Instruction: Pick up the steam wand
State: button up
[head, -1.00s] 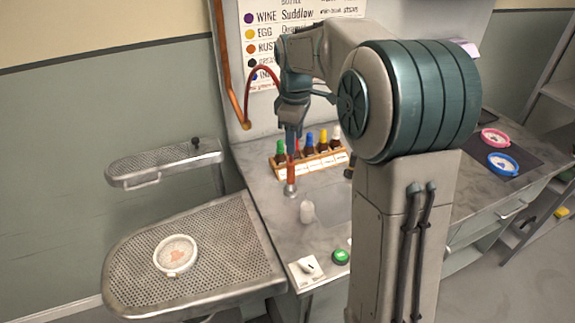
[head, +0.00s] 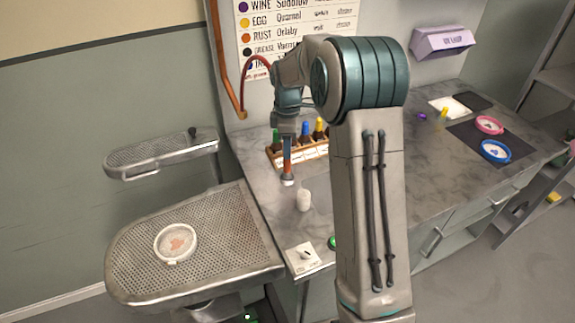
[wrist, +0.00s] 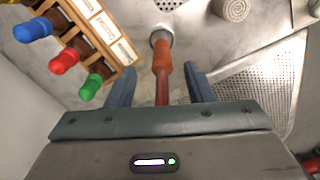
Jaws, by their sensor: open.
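The steam wand (head: 287,170) hangs nearly upright over the worktop at centre, an orange grip with a metal nozzle at its lower end. A red hose (head: 258,62) loops from the copper pipe on the wall towards its top. My gripper (head: 287,135) is at the wand's upper part, pointing down. In the wrist view, my gripper (wrist: 161,85) is open, with one blue finger on each side of the wand (wrist: 162,58). A gap shows between the wand and each finger. The wand's top is hidden behind my gripper's body.
A wooden rack (head: 312,151) of colour-capped bottles stands close behind the wand.

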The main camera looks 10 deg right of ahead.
notch_tip(320, 180, down, 5)
jog(key=shift+s+a+r+p, duration=0.1)
jog(key=shift+p, duration=0.45)
grip_shut()
jog(key=shift+r, duration=0.55)
notch_tip(320, 180, up, 3)
jog(key=shift+f+b, duration=0.2)
jog(key=shift+b, duration=0.35)
jog(key=s+d+r+b, duration=0.2)
jog(key=s+d+r, duration=0.5)
jog(key=s, duration=0.2)
jog(key=shift+d+r, duration=0.15)
jog(key=shift+r, duration=0.05)
